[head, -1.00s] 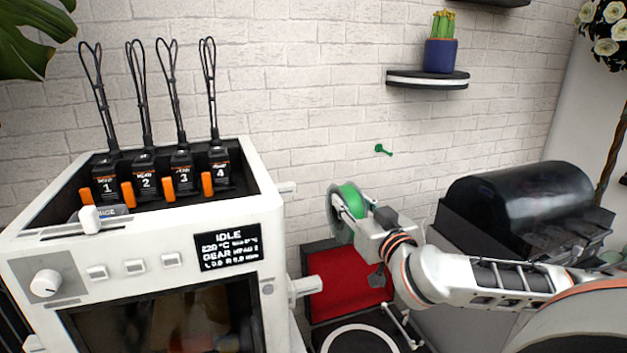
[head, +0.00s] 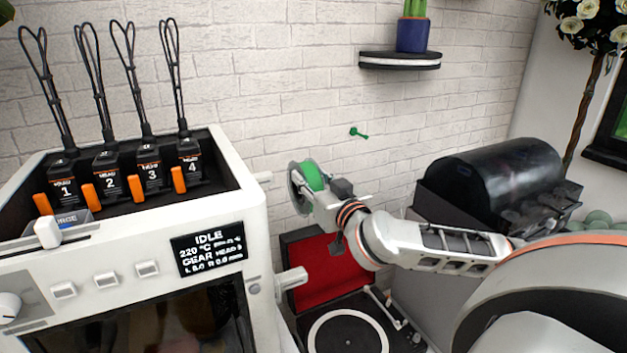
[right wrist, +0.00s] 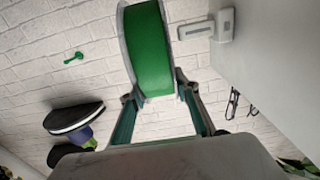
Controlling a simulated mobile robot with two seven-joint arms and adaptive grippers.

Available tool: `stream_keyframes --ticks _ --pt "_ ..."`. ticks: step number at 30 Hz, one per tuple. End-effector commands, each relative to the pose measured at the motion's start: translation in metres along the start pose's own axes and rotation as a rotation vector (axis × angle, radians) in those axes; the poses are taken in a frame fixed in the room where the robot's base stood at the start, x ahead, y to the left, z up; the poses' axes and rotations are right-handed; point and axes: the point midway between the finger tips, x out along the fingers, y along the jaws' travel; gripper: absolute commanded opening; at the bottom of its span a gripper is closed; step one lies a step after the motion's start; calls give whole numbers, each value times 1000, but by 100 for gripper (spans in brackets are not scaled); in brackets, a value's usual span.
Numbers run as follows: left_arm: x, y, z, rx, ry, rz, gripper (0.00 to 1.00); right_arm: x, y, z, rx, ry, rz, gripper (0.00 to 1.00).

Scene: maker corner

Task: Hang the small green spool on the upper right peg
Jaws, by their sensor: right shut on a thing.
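The small green spool (head: 314,176), with pale, clear-looking flanges, is held off the ground to the right of the white printer. My right gripper (head: 308,196) is shut on it; in the right wrist view the green spool (right wrist: 149,48) sits between the fingertips (right wrist: 158,96). My left gripper is not in view.
The white printer (head: 221,297) fills the left, with a lower peg (head: 291,279) on its side. A turntable (head: 346,334) with a red lid lies below my right arm. A green knob (head: 358,132) is on the brick wall. A dark-domed machine (head: 500,180) stands at right.

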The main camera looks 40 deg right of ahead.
Motion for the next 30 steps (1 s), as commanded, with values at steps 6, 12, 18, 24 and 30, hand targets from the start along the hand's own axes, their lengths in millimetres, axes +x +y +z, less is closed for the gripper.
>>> stream_keyframes --ticks 6,12,18,24,30 --pt "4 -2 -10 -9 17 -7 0 12 0 -1 -1 4 1 0" --pt "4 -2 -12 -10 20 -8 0 23 0 0 1 4 1 0" --pt "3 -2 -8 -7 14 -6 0 34 1 1 -1 3 1 0" --pt "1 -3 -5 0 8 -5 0 44 0 2 -1 4 1 0" --pt "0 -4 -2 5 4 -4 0 55 0 3 -1 3 1 0"
